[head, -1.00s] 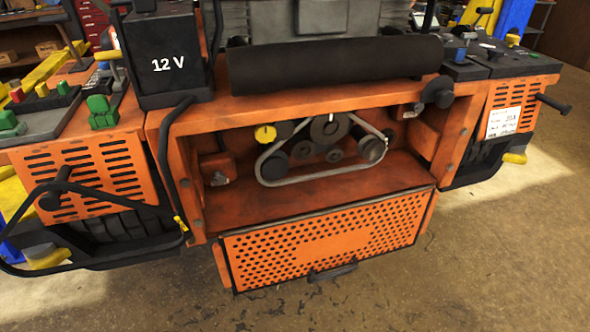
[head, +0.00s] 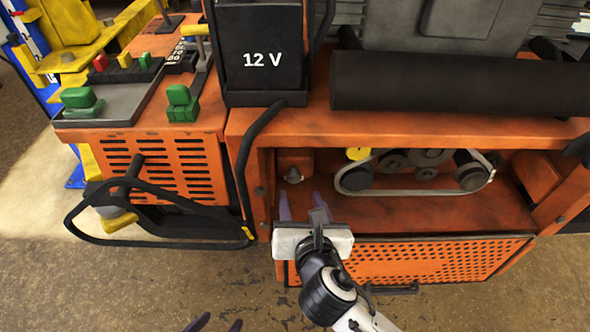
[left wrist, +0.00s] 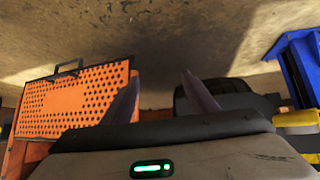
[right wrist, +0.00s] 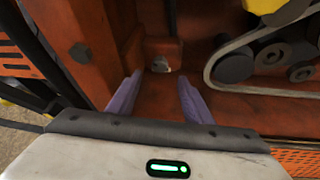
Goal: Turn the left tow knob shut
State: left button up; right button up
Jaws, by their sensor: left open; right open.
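The left tow knob (head: 293,175) is a small grey knob on an orange block at the left inside the mower's open bay. It also shows in the right wrist view (right wrist: 161,66), ahead of the right fingers and between their lines. My right gripper (head: 301,195) is open and empty at the bay's left front, just below the knob in the head view; its purple fingers also show in the right wrist view (right wrist: 160,77). My left gripper (head: 221,318) is open and empty, low in front of the mower. Its fingers show in the left wrist view (left wrist: 161,76).
A belt (head: 415,190) on pulleys with a yellow cap (head: 358,154) is right of the knob. The perforated orange panel (head: 440,262) hangs below the bay. A black 12 V box (head: 262,60) and black bent bar (head: 160,235) stand left. The floor in front is clear.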

aim_at(294, 178)
jog(key=b+x, duration=0.1)
jog(key=x, duration=0.8)
jog(key=shift+w+a+f, duration=0.1)
jog(key=shift+w+f, duration=0.05)
jog(key=shift+w, duration=0.25)
pick_arm(q)
jog(key=shift+s+d+f, duration=0.1)
jog(key=shift+s+f, duration=0.45)
jog(key=shift+f, duration=0.3)
jog(key=shift+w, duration=0.1)
jog(key=shift+w+r, duration=0.15)
jog(key=shift+w, duration=0.05)
pick_arm(e)
jog(key=c, duration=1.1)
